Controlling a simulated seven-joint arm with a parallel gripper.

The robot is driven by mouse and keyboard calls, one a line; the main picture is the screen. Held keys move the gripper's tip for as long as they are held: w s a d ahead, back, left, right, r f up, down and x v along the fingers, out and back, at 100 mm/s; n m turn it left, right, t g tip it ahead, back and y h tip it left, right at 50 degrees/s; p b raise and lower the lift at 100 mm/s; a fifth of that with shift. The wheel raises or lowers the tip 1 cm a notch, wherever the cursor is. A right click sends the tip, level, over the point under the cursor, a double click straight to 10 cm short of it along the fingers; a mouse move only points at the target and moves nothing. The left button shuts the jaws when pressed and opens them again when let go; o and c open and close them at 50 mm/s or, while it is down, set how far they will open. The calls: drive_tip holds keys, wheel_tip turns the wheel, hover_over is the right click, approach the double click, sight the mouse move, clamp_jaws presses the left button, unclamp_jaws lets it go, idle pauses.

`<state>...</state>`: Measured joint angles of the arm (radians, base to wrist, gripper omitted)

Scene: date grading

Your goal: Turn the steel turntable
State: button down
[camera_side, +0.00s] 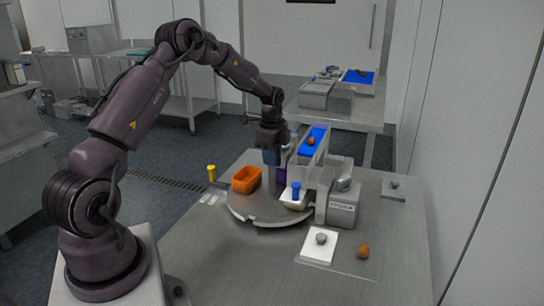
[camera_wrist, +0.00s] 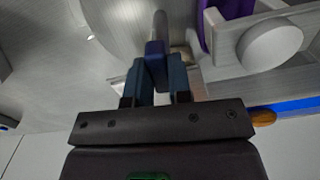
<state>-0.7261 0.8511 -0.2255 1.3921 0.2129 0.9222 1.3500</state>
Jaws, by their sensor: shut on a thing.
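The round steel turntable (camera_side: 262,215) has notches in its rim and carries an orange bin (camera_side: 246,180), a white bin (camera_side: 294,203) and a purple bin (camera_side: 281,174). Part of its disc fills the top of the wrist view (camera_wrist: 118,22). My gripper (camera_side: 271,157) points down over the far side of the turntable. In the wrist view its teal fingers (camera_wrist: 162,82) are shut on a dark blue peg (camera_wrist: 155,52), with a grey post beyond it. In the side view the fingertips and the held peg are largely hidden.
A small conveyor with a blue belt (camera_side: 318,136) bearing a date (camera_side: 311,141) stands right of my gripper, close by. A grey machine (camera_side: 343,208) stands beside it. A yellow peg (camera_side: 211,173) stands left.

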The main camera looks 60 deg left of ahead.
drive_tip(key=shift+r+m, duration=0.1)
drive_tip(key=shift+m, duration=8.2)
drive_tip(key=c, duration=1)
unclamp_jaws()
drive_tip(key=shift+c, duration=0.2)
wheel_tip(320, 180, up, 13)
